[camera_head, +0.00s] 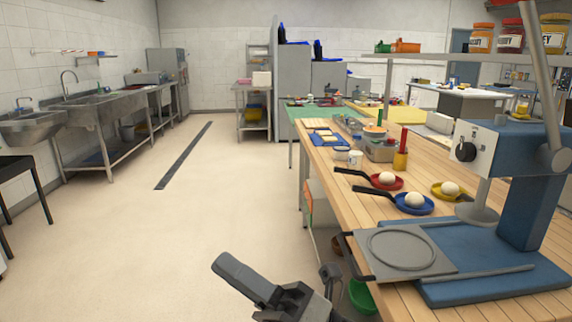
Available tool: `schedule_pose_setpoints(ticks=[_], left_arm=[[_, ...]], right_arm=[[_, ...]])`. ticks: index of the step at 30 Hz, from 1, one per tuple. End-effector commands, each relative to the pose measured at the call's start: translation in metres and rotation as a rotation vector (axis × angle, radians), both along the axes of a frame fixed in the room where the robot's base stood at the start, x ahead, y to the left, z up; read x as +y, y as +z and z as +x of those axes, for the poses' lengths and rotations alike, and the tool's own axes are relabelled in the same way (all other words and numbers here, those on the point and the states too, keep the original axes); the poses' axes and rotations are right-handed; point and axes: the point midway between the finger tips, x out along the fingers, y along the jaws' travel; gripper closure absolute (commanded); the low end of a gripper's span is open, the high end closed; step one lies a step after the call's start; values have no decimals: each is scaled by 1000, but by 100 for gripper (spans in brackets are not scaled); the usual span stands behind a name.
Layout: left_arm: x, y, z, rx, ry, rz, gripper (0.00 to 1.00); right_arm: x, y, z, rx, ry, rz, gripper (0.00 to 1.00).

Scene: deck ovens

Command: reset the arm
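My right gripper (285,285) shows at the bottom middle as dark grey parts, cut off by the lower picture edge. It is over the floor, left of the wooden table (325,177). I see nothing held in it, but I cannot make out how far apart its fingers are. My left gripper and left arm are not in view.
On the table stand a blue press with a grey plate (405,250), colored pans with white balls (414,200) and several small containers. A green bowl (362,297) is below the table edge. Steel sinks (95,112) line the left wall. The floor (180,235) between is clear.

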Motion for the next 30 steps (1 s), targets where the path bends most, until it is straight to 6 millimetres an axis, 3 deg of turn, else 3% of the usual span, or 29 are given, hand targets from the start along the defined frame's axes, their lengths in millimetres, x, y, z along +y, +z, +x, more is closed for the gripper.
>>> schedule_pose_setpoints(ticks=[3,7,12,15,18,21,30], left_arm=[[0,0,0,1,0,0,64],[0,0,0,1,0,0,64],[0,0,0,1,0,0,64],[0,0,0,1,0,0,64],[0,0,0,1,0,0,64],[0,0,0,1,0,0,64],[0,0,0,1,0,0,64]], right_arm=[[-49,-59,31,579,-90,205,80],[-102,-143,35,1131,-181,445,80],[-157,-247,-7,1685,-305,752,80],[-179,-289,-41,1912,-374,906,80],[-192,-316,-70,2060,-428,1019,80],[-199,-329,-86,2136,-460,1085,80],[-200,-334,-92,2165,-472,1108,80]])
